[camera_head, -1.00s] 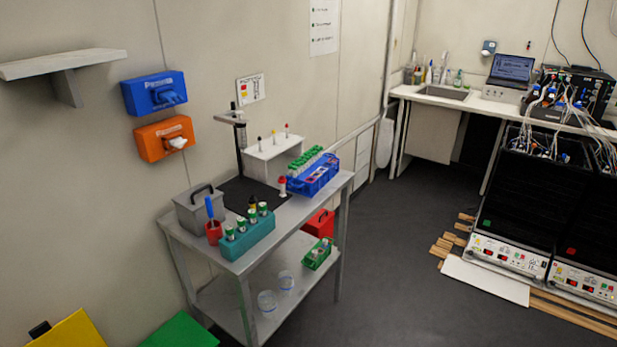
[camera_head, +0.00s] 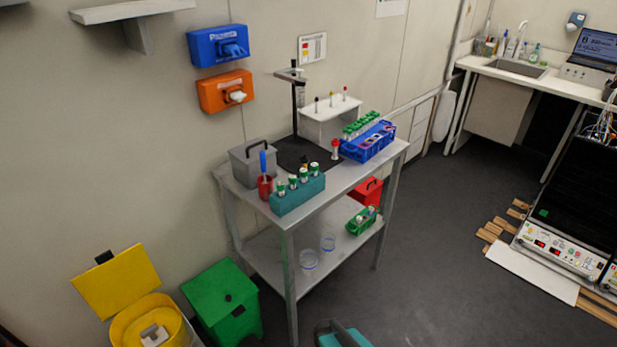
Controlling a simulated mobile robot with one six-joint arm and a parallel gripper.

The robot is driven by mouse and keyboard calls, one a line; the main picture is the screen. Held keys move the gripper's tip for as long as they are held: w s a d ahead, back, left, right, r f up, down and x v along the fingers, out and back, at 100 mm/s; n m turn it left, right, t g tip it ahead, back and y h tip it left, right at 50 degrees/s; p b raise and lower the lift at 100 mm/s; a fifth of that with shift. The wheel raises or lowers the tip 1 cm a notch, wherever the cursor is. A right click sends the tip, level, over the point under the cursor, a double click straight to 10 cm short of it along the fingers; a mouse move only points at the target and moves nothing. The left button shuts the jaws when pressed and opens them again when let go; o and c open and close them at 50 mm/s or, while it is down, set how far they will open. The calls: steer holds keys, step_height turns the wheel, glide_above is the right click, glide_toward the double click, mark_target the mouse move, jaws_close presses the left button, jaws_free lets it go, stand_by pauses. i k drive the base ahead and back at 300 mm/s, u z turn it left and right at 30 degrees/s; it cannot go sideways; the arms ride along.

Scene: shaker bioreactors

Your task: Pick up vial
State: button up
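Several green-capped vials (camera_head: 303,176) stand upright in a teal rack (camera_head: 298,198) at the cart's front left. More green-capped vials (camera_head: 361,126) stand in a row in a blue rack (camera_head: 366,153) at the right end of the cart top. A single red-capped vial (camera_head: 335,150) stands between the racks, left of the blue one. A small green basket (camera_head: 354,229) on the lower shelf also holds small items. I cannot tell which vial the task means. My gripper is not in view.
The metal cart (camera_head: 374,181) stands against the wall. A grey box (camera_head: 244,165), red cup (camera_head: 265,189) and white stand (camera_head: 325,121) crowd its top. Yellow (camera_head: 115,281) and green bins (camera_head: 222,300) are at lower left. A teal object (camera_head: 345,338) is cut off below.

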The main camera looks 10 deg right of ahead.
mark_target(303, 172)
steer(key=u, duration=0.4)
steer(key=k, duration=1.35)
steer(key=u, duration=1)
steer(key=i, duration=1.15)
steer(key=z, duration=0.6)
steer(key=i, duration=0.6)
steer(key=z, duration=0.25)
